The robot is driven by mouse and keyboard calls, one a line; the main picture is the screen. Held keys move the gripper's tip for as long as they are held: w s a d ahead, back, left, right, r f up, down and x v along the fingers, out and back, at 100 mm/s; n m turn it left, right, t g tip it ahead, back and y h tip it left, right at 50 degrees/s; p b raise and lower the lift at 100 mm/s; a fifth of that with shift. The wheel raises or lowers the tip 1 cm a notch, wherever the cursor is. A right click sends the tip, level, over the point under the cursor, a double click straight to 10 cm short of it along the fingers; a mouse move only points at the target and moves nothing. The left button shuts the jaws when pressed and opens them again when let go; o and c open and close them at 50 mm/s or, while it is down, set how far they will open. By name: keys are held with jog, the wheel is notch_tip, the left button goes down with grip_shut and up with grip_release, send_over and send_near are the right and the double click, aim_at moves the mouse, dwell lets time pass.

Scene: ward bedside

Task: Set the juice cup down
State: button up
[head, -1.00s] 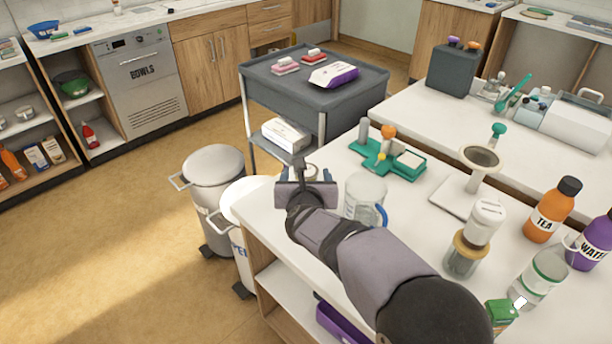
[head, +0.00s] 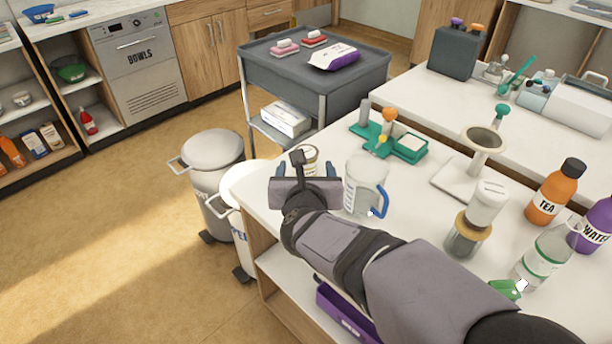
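A small whitish cup with a pale yellowish band (head: 311,155), which I take to be the juice cup, shows just beyond my gripper at the left end of the white counter (head: 408,232). My gripper and its mount hide its lower part, so its contact with the counter is not clear. My gripper (head: 305,171) is at the counter's left edge. Its two blue fingertips stand wide apart, one on each side and nearer than the cup, with a visible gap to it. It looks open.
A clear jug with a blue handle (head: 360,186) stands close to the right of my gripper. A green stand (head: 385,150) is behind it. Tea (head: 551,197) and water (head: 597,226) bottles stand far right. Bins (head: 212,160) stand on the floor left of the counter.

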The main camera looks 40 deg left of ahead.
jog(key=shift+v, duration=1.5)
jog(key=w+d+r+n+h+p, duration=0.1)
jog(key=w+d+r+n+p, duration=0.2)
jog(key=w+d, duration=0.4)
jog(key=w+d+r+n+h+p, duration=0.1)
jog(key=w+d+r+n+p, duration=0.15)
jog(key=w+d, duration=0.55)
jog(key=s+d+f+n+g+h+p, duration=0.2)
jog(key=s+d+n, duration=0.4)
jog(key=d, duration=0.6)
jog(key=s+d+f+n+g+h+p, duration=0.3)
jog(key=s+d+n, duration=0.4)
jog(key=d, duration=0.6)
jog(key=s+d+f+n+g+h+p, duration=0.2)
jog(key=s+d+n, duration=0.4)
jog(key=d, duration=0.7)
jog(key=shift+s+d+f+n+g+h+p, duration=0.25)
jog(key=shift+f+n+g+p, duration=0.35)
jog(key=shift+n+g+p, duration=0.7)
